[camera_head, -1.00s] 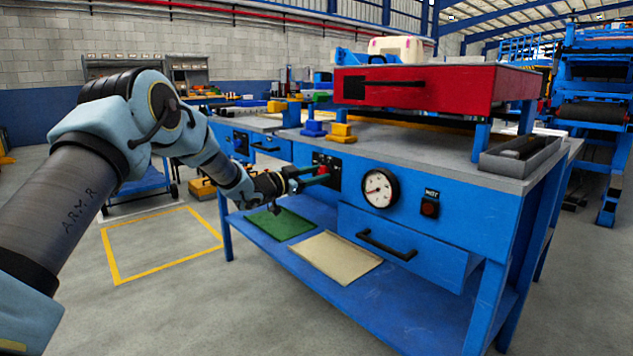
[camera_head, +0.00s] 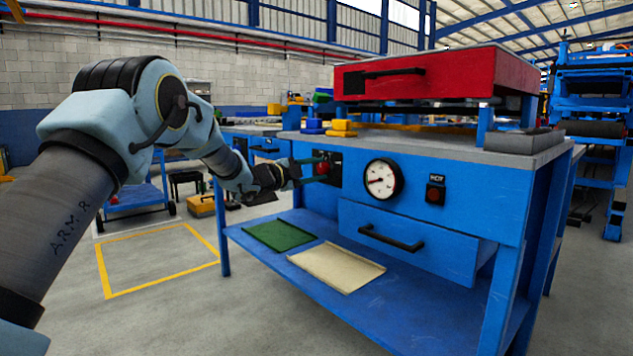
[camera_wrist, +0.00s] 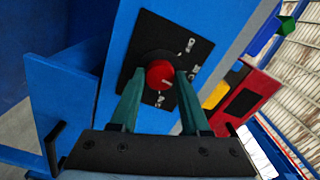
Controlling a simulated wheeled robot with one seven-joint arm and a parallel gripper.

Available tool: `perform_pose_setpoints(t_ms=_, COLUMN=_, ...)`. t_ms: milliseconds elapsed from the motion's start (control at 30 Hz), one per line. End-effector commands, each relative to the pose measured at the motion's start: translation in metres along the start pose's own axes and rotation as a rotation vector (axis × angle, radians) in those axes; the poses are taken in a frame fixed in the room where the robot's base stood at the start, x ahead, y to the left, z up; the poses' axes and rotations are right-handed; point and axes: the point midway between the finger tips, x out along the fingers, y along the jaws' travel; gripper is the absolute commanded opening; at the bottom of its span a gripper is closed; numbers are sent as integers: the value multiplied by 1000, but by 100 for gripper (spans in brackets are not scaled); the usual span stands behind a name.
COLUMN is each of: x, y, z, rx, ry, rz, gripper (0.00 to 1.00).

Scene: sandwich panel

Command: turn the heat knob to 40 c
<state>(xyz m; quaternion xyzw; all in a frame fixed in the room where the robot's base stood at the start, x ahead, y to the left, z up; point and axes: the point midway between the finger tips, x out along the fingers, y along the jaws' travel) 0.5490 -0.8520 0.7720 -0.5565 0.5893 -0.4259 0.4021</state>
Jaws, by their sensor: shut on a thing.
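The heat knob is a round red knob (camera_wrist: 160,74) on a black plate (camera_wrist: 183,45) on the blue front of the bench. In the head view my gripper (camera_head: 310,170) reaches the knob from the left. The small marks on the plate are too blurred to read, so the knob's setting cannot be told. The gauge has a dark needle; its figures are too small to read.
A drawer with a black handle (camera_head: 390,238) is below the gauge. A red switch (camera_head: 435,190) sits right of it. A red press lid (camera_head: 440,75) stands above the bench top. A green sheet (camera_head: 280,236) and a beige tray (camera_head: 337,267) lie on the lower shelf.

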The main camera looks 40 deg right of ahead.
Motion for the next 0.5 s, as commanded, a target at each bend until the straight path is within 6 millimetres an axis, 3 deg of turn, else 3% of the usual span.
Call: perform_pose_setpoints(t_ms=500, x=0, y=3, z=0, rx=286, ry=1, rz=2, gripper=0)
